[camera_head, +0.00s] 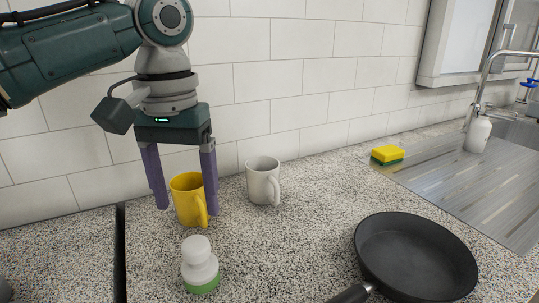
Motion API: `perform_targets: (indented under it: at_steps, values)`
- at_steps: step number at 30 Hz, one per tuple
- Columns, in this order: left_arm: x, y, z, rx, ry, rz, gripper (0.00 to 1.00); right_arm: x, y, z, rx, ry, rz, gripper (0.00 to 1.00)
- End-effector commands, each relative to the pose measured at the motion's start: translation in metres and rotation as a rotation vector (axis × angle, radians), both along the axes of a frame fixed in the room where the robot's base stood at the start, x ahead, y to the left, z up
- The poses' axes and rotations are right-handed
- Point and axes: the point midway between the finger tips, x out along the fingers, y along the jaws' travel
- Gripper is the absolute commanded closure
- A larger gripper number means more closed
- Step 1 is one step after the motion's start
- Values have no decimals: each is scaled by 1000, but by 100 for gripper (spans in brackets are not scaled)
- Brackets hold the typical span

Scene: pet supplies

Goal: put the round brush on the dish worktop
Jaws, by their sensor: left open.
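The round brush (200,267), white with a round knob on top and a green band at its base, stands upright on the speckled counter at the lower left. The dish worktop (465,190), a grey ridged metal drainboard, lies at the right beside the sink. My left gripper (184,208) is open and points down, with its purple fingers on either side of the yellow mug in the picture. It is above and behind the brush, apart from it. Whether the fingers touch the mug cannot be told. My right gripper is not in view.
The yellow mug (187,200) and a white mug (263,182) stand near the tiled wall. A black pan (416,254) sits at the front right. A yellow-green sponge (387,154) and a white bottle (478,134) are on the drainboard. The drainboard's middle is clear.

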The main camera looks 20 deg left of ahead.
Motion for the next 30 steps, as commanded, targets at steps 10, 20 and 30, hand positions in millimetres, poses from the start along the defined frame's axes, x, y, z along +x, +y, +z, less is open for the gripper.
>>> perform_targets:
  at_steps: [10,20,30]
  values:
    - [0,0,43,-1,0,0,21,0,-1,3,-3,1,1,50]
    - [0,0,44,0,0,0,21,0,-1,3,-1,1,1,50]
    - [0,0,44,0,1,0,21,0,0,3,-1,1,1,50]
